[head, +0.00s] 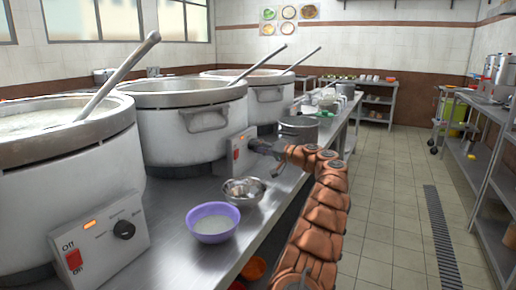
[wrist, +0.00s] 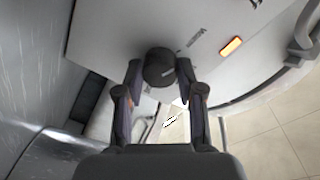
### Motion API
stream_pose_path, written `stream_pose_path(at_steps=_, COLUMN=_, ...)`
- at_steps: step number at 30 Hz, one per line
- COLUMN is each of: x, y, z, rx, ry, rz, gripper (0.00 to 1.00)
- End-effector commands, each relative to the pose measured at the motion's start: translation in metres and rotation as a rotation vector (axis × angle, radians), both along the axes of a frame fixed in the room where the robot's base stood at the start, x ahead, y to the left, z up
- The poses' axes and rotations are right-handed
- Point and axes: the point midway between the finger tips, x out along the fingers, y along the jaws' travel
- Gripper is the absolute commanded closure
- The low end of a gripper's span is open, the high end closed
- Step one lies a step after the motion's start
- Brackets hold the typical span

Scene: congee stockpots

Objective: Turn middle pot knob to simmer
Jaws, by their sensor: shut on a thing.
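The middle pot (head: 190,137) is a large white stockpot with a metal rim and a ladle leaning in it. Its control box (head: 237,157) has a red switch and faces the aisle. In the wrist view the box's white panel (wrist: 110,38) carries a black round knob (wrist: 159,66) and a lit orange lamp (wrist: 231,46). My gripper (wrist: 159,76) is shut on the knob, one finger on each side of it. In the head view my gripper (head: 264,146) hides the knob, and I cannot read the knob's setting.
The near pot (head: 60,165) has its own box with a black knob (head: 124,230). A far pot (head: 267,100) stands behind. The tiled aisle (head: 385,220) is clear.

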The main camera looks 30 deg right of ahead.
Motion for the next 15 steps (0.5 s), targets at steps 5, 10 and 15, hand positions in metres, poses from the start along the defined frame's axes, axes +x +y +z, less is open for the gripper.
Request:
stream_pose_path(at_steps=5, x=-0.0001, y=-0.0001, z=0.0008, rx=0.01, ry=0.007, rz=0.0, gripper=0.97)
stream_pose_path(at_steps=10, x=0.0, y=-0.0002, z=0.0036, rx=0.054, ry=0.032, rz=0.001, gripper=0.97)
stream_pose_path(at_steps=15, x=0.0001, y=-0.0005, z=0.0059, rx=0.147, ry=0.086, rz=0.0, gripper=0.97)
